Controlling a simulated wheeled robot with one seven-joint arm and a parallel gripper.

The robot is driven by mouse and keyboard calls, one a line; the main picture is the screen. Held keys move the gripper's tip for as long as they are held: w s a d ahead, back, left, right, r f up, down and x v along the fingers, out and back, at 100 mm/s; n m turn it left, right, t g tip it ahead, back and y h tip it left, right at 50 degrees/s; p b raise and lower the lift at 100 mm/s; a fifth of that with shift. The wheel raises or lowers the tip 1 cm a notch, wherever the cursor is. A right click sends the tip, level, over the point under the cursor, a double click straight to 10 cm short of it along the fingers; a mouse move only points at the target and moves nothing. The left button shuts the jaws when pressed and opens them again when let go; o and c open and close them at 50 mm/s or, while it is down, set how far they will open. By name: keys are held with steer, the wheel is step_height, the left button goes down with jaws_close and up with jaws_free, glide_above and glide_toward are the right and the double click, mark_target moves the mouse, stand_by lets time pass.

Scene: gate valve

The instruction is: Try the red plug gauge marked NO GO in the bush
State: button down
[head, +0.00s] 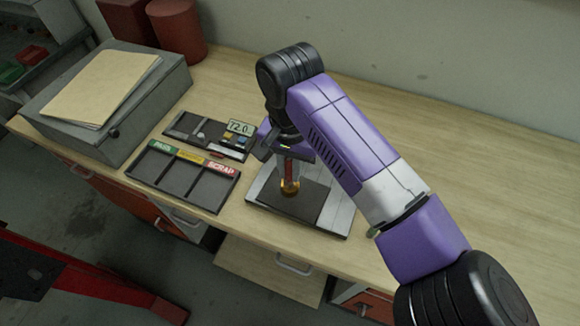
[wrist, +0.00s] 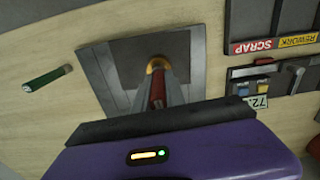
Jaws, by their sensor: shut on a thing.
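My gripper (head: 289,160) is shut on the red plug gauge (head: 288,172), which points down over the bush. The gauge also shows red between the fingers in the wrist view (wrist: 157,92). The brass-coloured bush (head: 289,187) stands on a dark pad on a grey plate (head: 330,215); it also shows in the wrist view (wrist: 158,61). The gauge's lower end is at the bush, but I cannot tell whether it is inside or just above. The NO GO marking is not readable. A green gauge (wrist: 46,78) lies on the bench beside the plate.
A sorting tray (head: 183,178) with a red SCRAP label and two other labels lies left of the plate. Behind it is a dark rack (head: 190,128) with small items and a 72.0 display (head: 240,127). A grey box (head: 120,100) stands farther left. The bench is clear at right.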

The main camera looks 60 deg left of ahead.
steer(key=shift+r, duration=0.85)
steer(key=shift+r, duration=2.5)
